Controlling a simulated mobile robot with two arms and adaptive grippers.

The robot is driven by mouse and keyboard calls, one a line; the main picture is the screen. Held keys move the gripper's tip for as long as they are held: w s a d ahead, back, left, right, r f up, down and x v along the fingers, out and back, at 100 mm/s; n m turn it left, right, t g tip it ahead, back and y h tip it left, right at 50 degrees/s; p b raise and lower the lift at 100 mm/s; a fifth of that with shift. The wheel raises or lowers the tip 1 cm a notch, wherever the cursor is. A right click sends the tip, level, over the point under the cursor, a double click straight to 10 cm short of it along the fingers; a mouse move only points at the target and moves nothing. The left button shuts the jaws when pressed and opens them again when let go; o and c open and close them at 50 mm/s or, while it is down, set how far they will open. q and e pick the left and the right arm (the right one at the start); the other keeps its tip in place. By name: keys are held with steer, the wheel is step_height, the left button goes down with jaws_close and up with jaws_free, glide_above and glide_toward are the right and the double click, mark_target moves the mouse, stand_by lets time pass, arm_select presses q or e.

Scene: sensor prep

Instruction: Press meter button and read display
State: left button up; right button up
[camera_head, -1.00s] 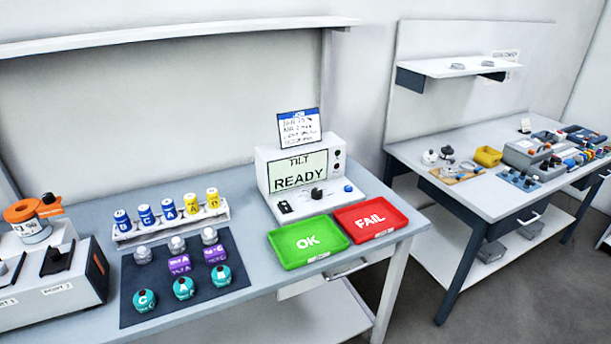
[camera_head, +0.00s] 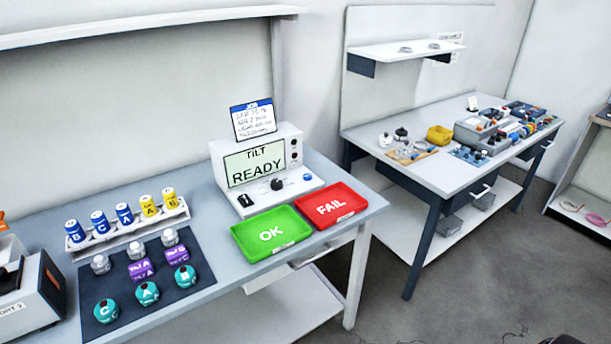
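The meter (camera_head: 262,163) is a white box standing on the near bench, left of the picture's centre. Its display (camera_head: 254,165) reads "TILT" above "READY". On its lower front panel are a dark knob (camera_head: 276,184), a blue round button (camera_head: 307,177) and a black switch block (camera_head: 245,199). A job card (camera_head: 253,120) with a blue header stands on top of the meter; its small text is hard to read. Neither of my grippers is in this view.
A green OK tray (camera_head: 246,246) and a red FAIL tray (camera_head: 353,206) lie in front of the meter. A dark mat (camera_head: 120,285) with several sensors and a rack (camera_head: 129,236) of vials are to the left. A second bench (camera_head: 400,168) stands at right, with floor between.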

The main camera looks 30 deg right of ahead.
stand_by(0.3)
jaws_close()
steer(key=shift+d, duration=0.1)
stand_by(1.3)
